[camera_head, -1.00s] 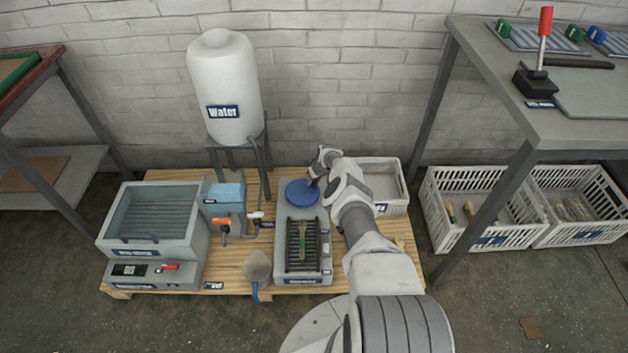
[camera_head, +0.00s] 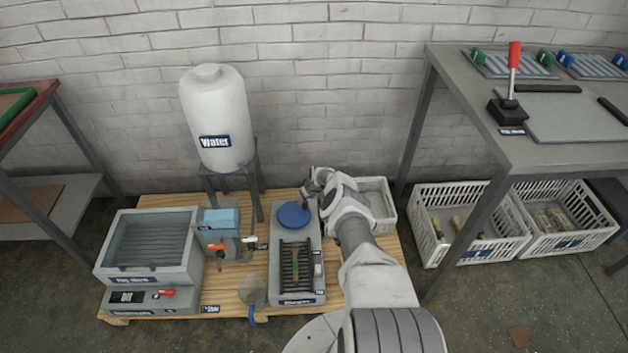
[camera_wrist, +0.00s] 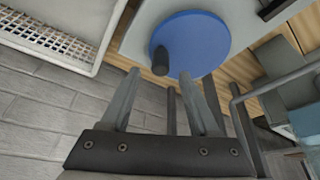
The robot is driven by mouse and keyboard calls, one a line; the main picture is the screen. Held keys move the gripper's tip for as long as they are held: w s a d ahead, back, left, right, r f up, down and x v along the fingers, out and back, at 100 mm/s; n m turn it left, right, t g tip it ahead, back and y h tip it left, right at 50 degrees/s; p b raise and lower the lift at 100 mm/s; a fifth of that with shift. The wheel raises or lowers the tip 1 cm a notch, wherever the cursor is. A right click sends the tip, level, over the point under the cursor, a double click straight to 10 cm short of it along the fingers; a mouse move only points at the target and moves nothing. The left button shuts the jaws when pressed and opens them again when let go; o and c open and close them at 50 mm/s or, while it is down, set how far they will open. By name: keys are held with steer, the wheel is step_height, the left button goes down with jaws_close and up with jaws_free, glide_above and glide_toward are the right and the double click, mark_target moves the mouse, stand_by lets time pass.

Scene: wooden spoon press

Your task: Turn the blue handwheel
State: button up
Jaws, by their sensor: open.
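The blue handwheel (camera_head: 294,215) is a flat round disc on the back end of the grey press machine (camera_head: 312,291). In the wrist view the handwheel (camera_wrist: 196,42) shows at the top centre, with a dark upright knob (camera_wrist: 160,62) near its edge. My gripper (camera_wrist: 163,92) is open and empty, its two fingers spread on either side of the knob in the picture. I cannot tell the exact gap, but no contact shows. In the head view my gripper (camera_head: 306,200) is at the wheel's back right edge. A green-and-tan spoon (camera_head: 296,264) lies on the machine's dark slats.
A white water tank (camera_head: 215,115) on a stand is to the left of the wheel. A white crate (camera_head: 378,222) is close behind my arm at right. A grey basin (camera_head: 150,243) stands at left. A brick wall (camera_head: 320,110) closes the back.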

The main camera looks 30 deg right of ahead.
steer(key=shift+p+v, duration=1)
steer(key=shift+v, duration=0.15)
steer(key=p+v, duration=0.8)
steer(key=v, duration=0.3)
